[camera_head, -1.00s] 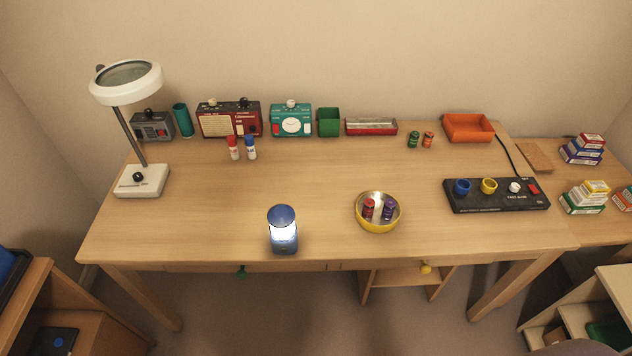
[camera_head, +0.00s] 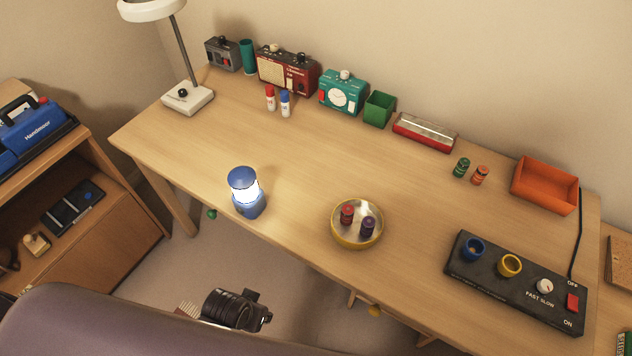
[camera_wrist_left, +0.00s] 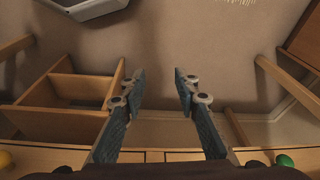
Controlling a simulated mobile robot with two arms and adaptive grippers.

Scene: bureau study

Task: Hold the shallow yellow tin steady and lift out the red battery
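The shallow yellow tin (camera_head: 350,241) stands on the desk near its front edge in the head view. The red battery (camera_head: 347,214) stands upright inside it at the left. A purple battery (camera_head: 368,227) stands beside it at the right. My left gripper (camera_wrist_left: 159,88) is open and empty in the left wrist view, its fingers apart over the floor and the desk front. My right gripper is not in view.
A lit blue lantern (camera_head: 246,192) stands left of the tin. A black control panel (camera_head: 517,285) with blue and yellow cups lies to the right. Green and orange batteries (camera_head: 470,172) and an orange tray (camera_head: 545,184) are behind. The desk around the tin is clear.

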